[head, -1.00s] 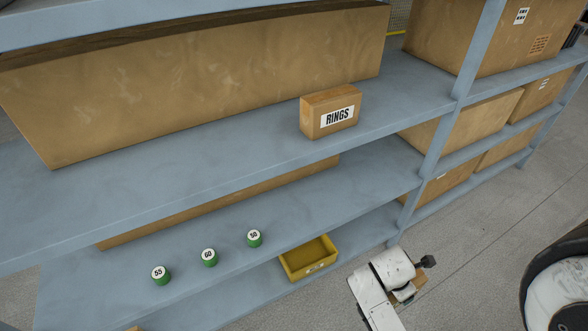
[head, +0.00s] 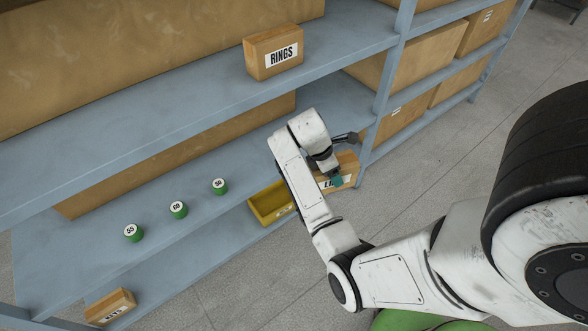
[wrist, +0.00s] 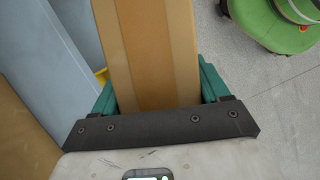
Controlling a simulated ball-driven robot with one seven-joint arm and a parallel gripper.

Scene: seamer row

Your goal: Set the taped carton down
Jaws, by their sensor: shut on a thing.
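In the head view the carton (head: 349,165) shows partly behind my gripper (head: 337,179), with a white label that is mostly covered. It is held near the right end of the shelves, close to the upright post. Whether it touches a shelf cannot be told.
A RINGS carton (head: 273,52) stands on the upper shelf (head: 180,100). Several green tins (head: 178,210) stand on the shelf below, with bare room around them. A yellow bin (head: 268,204) sits lower, left of my gripper. Another small labelled carton (head: 110,306) is at bottom left.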

